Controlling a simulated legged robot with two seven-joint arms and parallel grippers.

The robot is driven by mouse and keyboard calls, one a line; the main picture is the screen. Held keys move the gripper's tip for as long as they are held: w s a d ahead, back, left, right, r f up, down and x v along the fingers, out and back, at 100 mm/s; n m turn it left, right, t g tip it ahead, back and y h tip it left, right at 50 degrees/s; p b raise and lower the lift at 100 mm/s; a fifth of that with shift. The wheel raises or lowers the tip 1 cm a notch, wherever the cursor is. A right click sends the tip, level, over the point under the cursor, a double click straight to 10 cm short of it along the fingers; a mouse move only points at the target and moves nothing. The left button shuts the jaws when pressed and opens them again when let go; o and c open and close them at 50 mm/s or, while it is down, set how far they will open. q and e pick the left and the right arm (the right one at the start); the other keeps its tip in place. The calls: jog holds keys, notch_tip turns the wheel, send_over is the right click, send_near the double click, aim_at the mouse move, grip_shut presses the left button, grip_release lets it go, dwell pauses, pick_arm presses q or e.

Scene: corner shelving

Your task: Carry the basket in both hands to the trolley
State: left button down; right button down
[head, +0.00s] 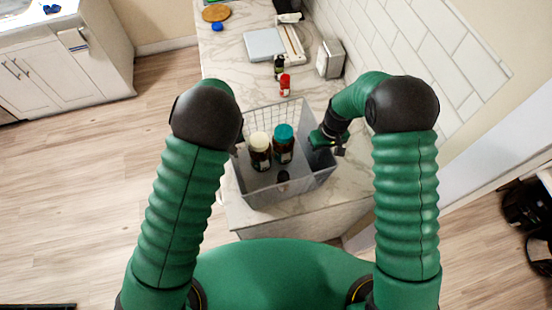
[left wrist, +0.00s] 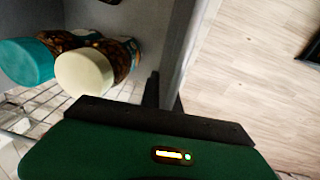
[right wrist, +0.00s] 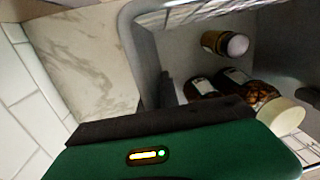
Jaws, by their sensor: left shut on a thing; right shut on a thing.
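The grey basket (head: 262,194) is at the near end of the marble counter, in front of my body. I cannot tell whether it rests on the counter or hangs just above it. It holds a jar with a cream lid (head: 260,150), a jar with a teal lid (head: 284,144) and a small dark bottle (head: 283,178). My left gripper (left wrist: 160,92) is shut on the basket's left wall; my arm mostly hides it in the head view. My right gripper (head: 328,144) is shut on the right wall. I cannot make out a trolley.
On the counter (head: 225,62) behind the basket stand a red-capped bottle (head: 285,84), a dark bottle (head: 279,67), a scale (head: 264,45) and a metal dispenser (head: 331,58). A tiled wall is on the right. Open wooden floor (head: 85,180) lies left. Dark objects (head: 526,208) stand far right.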

pick_arm(q)
jog(key=shift+d+r, duration=0.1)
pick_arm(e)
jog(key=shift+r, duration=0.1)
dwell(0.7)
